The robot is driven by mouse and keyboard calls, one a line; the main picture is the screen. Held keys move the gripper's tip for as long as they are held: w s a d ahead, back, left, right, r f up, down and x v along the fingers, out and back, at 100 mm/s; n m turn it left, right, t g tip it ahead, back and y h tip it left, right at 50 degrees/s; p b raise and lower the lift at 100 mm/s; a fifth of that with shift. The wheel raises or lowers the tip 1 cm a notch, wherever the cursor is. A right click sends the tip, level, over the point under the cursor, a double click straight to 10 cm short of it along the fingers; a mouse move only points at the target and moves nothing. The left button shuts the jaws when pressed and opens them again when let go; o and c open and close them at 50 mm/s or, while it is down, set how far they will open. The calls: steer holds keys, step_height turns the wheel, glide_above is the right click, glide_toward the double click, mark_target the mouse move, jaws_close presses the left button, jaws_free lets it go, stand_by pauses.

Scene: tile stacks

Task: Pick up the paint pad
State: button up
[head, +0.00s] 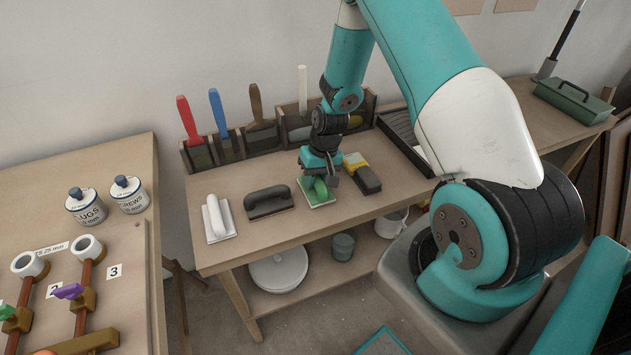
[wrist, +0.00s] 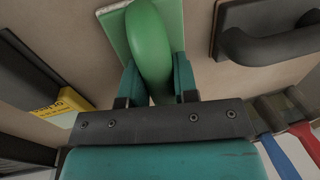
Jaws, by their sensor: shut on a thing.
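The paint pad, a flat green board with a rounded green handle, is on the bench near its front edge in the head view (head: 318,196). It also shows at the top of the wrist view (wrist: 118,32). My gripper (head: 323,180) is above it, with its two teal fingers (wrist: 158,88) on either side of the green handle, shut on it. The fingers and arm hide part of the handle in the head view. The pad looks flat at bench height; I cannot tell whether it touches the top.
A black-handled float (head: 268,203) lies left of the pad, and a white-handled one (head: 215,217) farther left. A dark block with a yellow end (head: 362,174) lies close on the right. Scrapers and a brush stand in a rack (head: 230,148) behind.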

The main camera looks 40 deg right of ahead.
step_height(320, 180, up, 20)
steer(key=shift+f, duration=0.15)
steer(key=shift+o, duration=0.6)
